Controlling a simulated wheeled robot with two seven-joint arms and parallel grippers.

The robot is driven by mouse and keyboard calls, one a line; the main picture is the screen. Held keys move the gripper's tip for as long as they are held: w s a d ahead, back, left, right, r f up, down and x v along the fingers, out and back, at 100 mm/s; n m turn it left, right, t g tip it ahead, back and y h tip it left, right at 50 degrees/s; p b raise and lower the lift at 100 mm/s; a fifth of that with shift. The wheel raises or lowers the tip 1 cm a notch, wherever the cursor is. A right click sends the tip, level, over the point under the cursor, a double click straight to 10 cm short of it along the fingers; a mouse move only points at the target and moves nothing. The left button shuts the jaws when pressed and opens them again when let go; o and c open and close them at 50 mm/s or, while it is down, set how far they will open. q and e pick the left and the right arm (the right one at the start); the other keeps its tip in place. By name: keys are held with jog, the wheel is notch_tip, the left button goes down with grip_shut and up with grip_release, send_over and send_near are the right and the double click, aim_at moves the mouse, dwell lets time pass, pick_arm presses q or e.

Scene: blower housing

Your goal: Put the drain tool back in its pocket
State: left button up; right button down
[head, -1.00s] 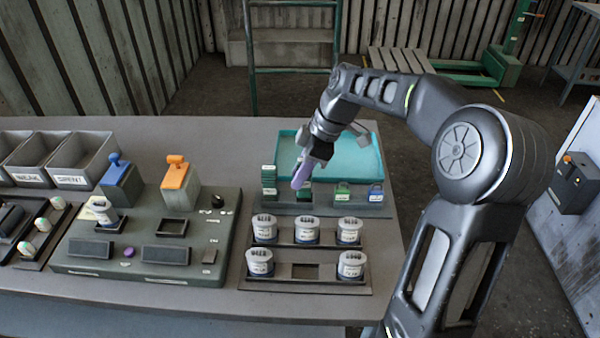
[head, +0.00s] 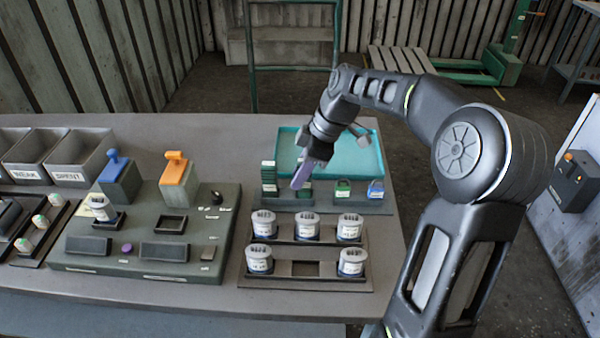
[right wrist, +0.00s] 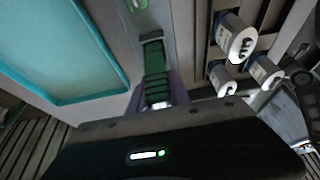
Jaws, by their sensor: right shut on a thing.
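My right gripper (head: 300,181) reaches down over the narrow rack in front of the teal tray. Its purple fingers also show in the right wrist view, on both sides of a green ridged piece (right wrist: 157,92). They are shut on this piece, which I take to be the drain tool. In the head view the fingers hide most of it, with only a little green beside them. Whether its lower end is inside a pocket of the rack (head: 328,206) cannot be told. My left gripper is not in view.
A dark green stack (head: 268,177), a green item (head: 343,188) and a blue item (head: 376,189) stand on the rack near my gripper. The teal tray (head: 352,165) lies behind. Several white jars (head: 306,227) stand in holders in front. A control panel (head: 140,240) is left.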

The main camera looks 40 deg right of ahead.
jog(key=shift+f+b, duration=0.5)
jog(key=shift+f, duration=0.15)
jog(key=c, duration=1.1)
grip_release()
jog(key=shift+r, duration=0.1)
jog(key=v, duration=0.7)
jog(key=shift+d+r, duration=0.15)
jog(key=shift+r, duration=0.15)
